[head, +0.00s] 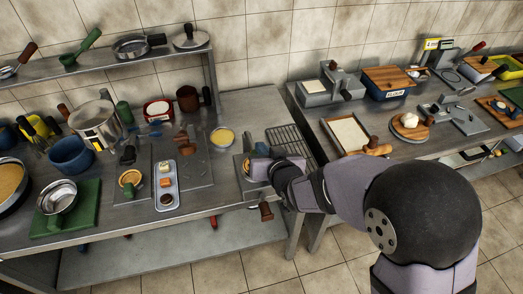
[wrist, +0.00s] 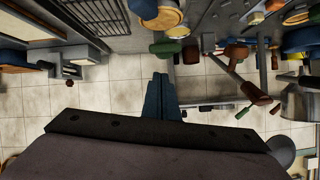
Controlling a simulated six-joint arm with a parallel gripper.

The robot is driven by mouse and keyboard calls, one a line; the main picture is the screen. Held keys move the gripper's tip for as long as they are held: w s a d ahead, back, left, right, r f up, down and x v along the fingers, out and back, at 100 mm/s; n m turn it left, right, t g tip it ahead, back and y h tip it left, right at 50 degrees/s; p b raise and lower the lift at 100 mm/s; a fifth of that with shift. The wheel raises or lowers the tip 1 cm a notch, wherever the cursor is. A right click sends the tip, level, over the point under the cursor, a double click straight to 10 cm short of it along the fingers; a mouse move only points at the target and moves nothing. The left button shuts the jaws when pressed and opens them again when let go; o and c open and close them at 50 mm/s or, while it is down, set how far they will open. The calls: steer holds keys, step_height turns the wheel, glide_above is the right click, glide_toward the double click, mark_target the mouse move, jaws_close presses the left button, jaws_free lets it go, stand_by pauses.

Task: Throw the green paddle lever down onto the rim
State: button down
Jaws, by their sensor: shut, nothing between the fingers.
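My gripper (head: 258,170) is at the front edge of the left counter, beside a small metal station (head: 241,161) that the wrist partly covers. In the wrist view my gripper's blue fingers (wrist: 161,98) are shut together with nothing between them, over the floor. The rim is not clear in either view.
A wire rack (head: 289,141) lies right of my gripper. A yellow-filled bowl (head: 222,138) and a small tray (head: 166,185) stand to its left. A brown knob (head: 266,211) hangs at the counter front. A gap separates the two counters.

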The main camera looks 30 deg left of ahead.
steer(key=shift+s+f, duration=0.25)
steer(key=shift+f, duration=0.55)
steer(key=f+b, duration=0.3)
steer(key=s+d+f+b, duration=0.1)
steer(key=shift+f+b, duration=0.15)
steer(key=shift+b, duration=0.25)
steer(key=shift+s+d+f, duration=0.15)
steer(key=shift+f, duration=0.15)
steer(key=w+r+b+v, duration=0.1)
steer(key=r+b+v, duration=0.1)
steer(key=v, duration=0.9)
steer(key=shift+r+b, duration=0.3)
steer(key=shift+b, duration=0.4)
